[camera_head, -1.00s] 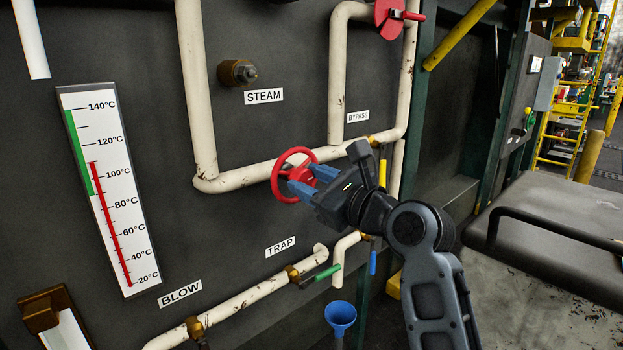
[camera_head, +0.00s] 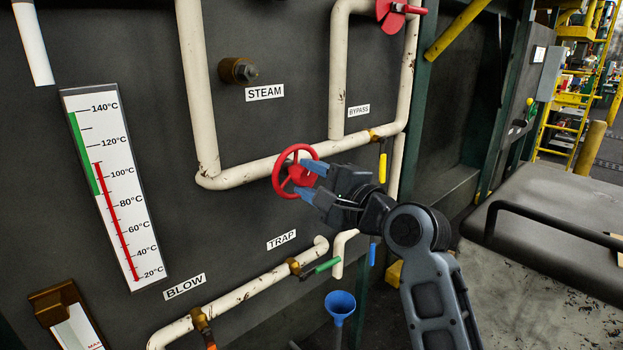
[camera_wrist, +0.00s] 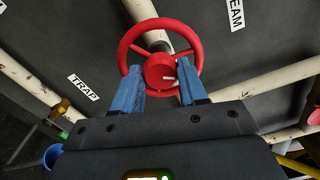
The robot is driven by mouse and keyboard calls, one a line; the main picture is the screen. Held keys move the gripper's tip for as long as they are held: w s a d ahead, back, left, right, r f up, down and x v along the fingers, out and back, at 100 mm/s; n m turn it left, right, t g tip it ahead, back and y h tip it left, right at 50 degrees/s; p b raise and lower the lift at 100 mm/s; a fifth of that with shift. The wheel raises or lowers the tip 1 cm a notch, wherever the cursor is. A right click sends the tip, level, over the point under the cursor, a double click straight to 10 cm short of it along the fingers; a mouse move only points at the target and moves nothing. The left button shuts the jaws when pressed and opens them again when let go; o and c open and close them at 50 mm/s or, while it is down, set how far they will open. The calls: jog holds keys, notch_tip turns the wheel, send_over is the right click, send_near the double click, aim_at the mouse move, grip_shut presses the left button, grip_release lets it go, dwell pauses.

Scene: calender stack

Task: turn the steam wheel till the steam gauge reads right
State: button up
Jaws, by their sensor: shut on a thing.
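The red handwheel (camera_head: 297,172) sits on the pale pipe, below and right of the STEAM label (camera_head: 265,92). My gripper (camera_head: 312,180) is shut on this wheel; its blue fingers reach in from the right. In the wrist view the wheel (camera_wrist: 160,71) fills the top middle, with my gripper's fingers (camera_wrist: 158,80) at its lower left and lower right, either side of the hub. The tall white gauge (camera_head: 135,225) is on the left. Its red column tops out a little above 100°C, beside the green band, which spans roughly 90 to nearly 140°C.
A second red wheel (camera_head: 391,12) is at the top, above the BYPASS label (camera_head: 358,110). A TRAP label (camera_head: 281,240), a green-handled valve (camera_head: 326,265) and a blue funnel (camera_head: 340,306) lie below. A grey padded surface (camera_head: 560,205) is at the right.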

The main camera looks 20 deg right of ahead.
jog(key=n, duration=0.2)
jog(key=n+b, duration=0.1)
jog(key=n, duration=0.1)
jog(key=shift+f+n, duration=0.2)
jog(key=shift+n, duration=0.1)
jog(key=n+b, duration=0.1)
jog(key=n, duration=0.3)
jog(key=shift+f+n+b, duration=0.15)
jog(key=shift+n+b, duration=0.15)
jog(key=shift+b, duration=0.1)
jog(key=n+b, duration=0.2)
jog(key=n, duration=0.2)
jog(key=shift+f+n, duration=0.1)
jog(key=shift+n, duration=0.2)
jog(key=n+b, duration=0.2)
jog(key=n, duration=0.2)
jog(key=shift+d+n, duration=0.1)
jog(key=shift+n, duration=0.2)
jog(key=shift+b, duration=0.3)
jog(key=o, duration=1.1)
jog(key=shift+r, duration=0.2)
jog(key=shift+c, duration=0.2)
jog(key=v, duration=0.7)
jog(key=shift+s+b, duration=0.3)
jog(key=shift+s, duration=0.05)
